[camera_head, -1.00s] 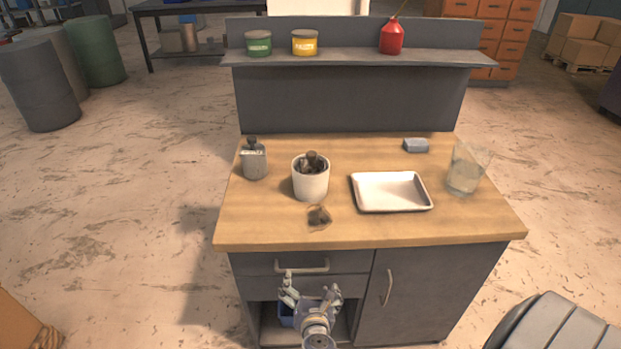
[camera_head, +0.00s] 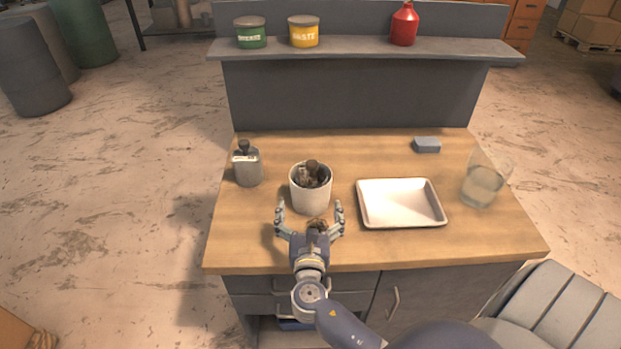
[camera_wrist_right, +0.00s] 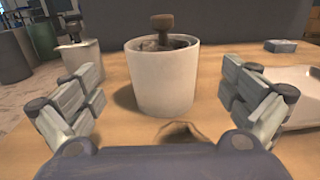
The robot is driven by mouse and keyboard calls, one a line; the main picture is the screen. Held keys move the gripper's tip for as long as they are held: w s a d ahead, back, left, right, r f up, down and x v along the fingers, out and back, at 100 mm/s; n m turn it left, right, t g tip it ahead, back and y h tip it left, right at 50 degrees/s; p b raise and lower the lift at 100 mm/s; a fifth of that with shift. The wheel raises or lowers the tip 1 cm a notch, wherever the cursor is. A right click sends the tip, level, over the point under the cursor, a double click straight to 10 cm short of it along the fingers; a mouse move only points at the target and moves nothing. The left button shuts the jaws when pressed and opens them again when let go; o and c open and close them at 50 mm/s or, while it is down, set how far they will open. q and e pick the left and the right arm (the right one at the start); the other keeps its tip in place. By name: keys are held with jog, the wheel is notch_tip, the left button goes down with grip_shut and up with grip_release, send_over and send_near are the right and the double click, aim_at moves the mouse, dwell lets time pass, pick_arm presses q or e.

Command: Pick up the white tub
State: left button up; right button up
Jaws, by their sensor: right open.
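The white tub (camera_head: 310,199) stands upright on the wooden bench top, left of the middle, with dark brown objects inside it. In the right wrist view the tub (camera_wrist_right: 165,82) is straight ahead, between and beyond the two fingers. My right gripper (camera_head: 309,211) is open and empty, just in front of the tub at its near side. Its fingers (camera_wrist_right: 160,100) are spread wider than the tub and do not visibly touch it. My left gripper is not in view.
A grey bottle (camera_head: 247,168) stands left of the tub. A white tray (camera_head: 400,226) lies to the right, with a glass jug (camera_head: 483,187) beyond it and a blue-grey block (camera_head: 426,145) behind. A shelf (camera_head: 365,48) with cans spans the back. A dark stain lies before the tub.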

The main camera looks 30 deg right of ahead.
aim_at(310, 176)
jog(key=x, duration=0.2)
jog(key=shift+w+d, duration=0.15)
jog(key=shift+w, duration=0.1)
jog(key=p+x, duration=0.1)
jog(key=x, duration=0.2)
jog(key=shift+r, duration=0.2)
jog(key=shift+w+d+f, duration=0.1)
jog(key=shift+w+d, duration=0.1)
jog(key=shift+w, duration=0.05)
jog(key=p+x, duration=0.1)
jog(key=x, duration=0.3)
jog(key=shift+s+d, duration=0.1)
jog(key=shift+w+d+f, duration=0.1)
jog(key=shift+w+d, duration=0.15)
jog(key=shift+w, duration=0.2)
jog(key=shift+c, duration=0.8)
jog(key=c, duration=0.9)
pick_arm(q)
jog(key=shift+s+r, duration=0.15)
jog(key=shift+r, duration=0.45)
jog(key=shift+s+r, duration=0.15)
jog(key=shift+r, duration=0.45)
pick_arm(e)
jog(key=shift+c, duration=0.5)
jog(key=shift+r, duration=0.25)
